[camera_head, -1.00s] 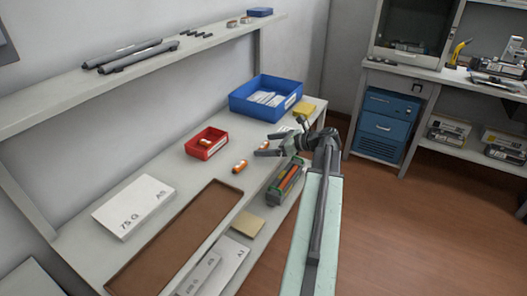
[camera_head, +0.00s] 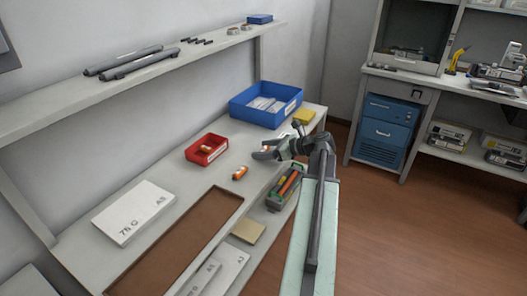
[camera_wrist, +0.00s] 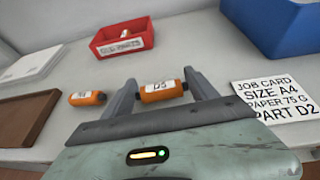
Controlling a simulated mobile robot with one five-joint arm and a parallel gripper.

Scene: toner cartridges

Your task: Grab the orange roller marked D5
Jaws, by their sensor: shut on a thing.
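The orange roller marked D5 (camera_wrist: 161,91) shows in the wrist view, lying crosswise between the two fingers of my gripper (camera_wrist: 163,92). The fingers are shut on its ends. Its white label faces the camera. In the head view my gripper (camera_head: 264,150) is over the bench, and its fingers and wrist mostly hide this roller. I cannot tell whether the roller touches the bench. A second orange roller (camera_wrist: 87,98) lies apart, left of my gripper in the wrist view. It also shows in the head view (camera_head: 240,173); its label is unclear.
A red bin (camera_head: 206,149) with an orange part inside stands behind. A blue bin (camera_head: 265,103) is at the far end. A job card (camera_wrist: 275,98) reading PART D2 lies to the right. A cartridge (camera_head: 286,187) lies by the front edge. A brown tray (camera_head: 165,255) is nearer left.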

